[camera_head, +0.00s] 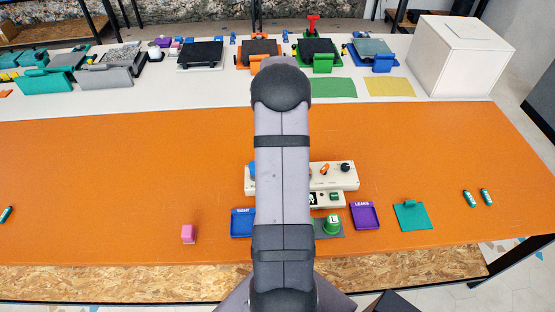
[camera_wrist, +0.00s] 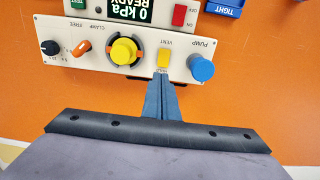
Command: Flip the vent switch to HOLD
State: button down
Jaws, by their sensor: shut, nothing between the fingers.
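The vent switch (camera_wrist: 163,58) is a small yellow switch on a cream control panel (camera_wrist: 75,60), under the printed word VENT in the wrist view. Which way it is set I cannot tell. My gripper (camera_wrist: 161,78) is shut and empty, its blue-grey fingertips at the panel's edge just below the switch. Whether they touch the switch is not clear. In the head view my arm covers the switch and the gripper; the panel (camera_head: 345,175) shows to the right of the arm.
On the panel are a blue PUMP knob (camera_wrist: 201,68), a yellow knob (camera_wrist: 124,51), an orange CLAMP lever (camera_wrist: 82,46) and a black knob (camera_wrist: 49,47). A red switch (camera_wrist: 180,15) is on the display unit. A TIGHT tray (camera_head: 242,223) and a LEAKS tray (camera_head: 365,216) flank it.

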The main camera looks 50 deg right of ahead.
notch_tip(320, 180, down, 6)
jog(key=shift+p, duration=1.15)
jog(key=shift+f, duration=0.2)
jog(key=shift+f, duration=0.1)
jog(key=shift+d+f+b, duration=0.1)
jog(key=shift+f+b, duration=0.1)
jog(key=shift+b, duration=0.15)
jog(key=shift+r, duration=0.1)
jog(key=shift+s+a+r+p, duration=0.3)
jog(key=shift+s+a+p, duration=0.2)
jog(key=shift+a, duration=0.05)
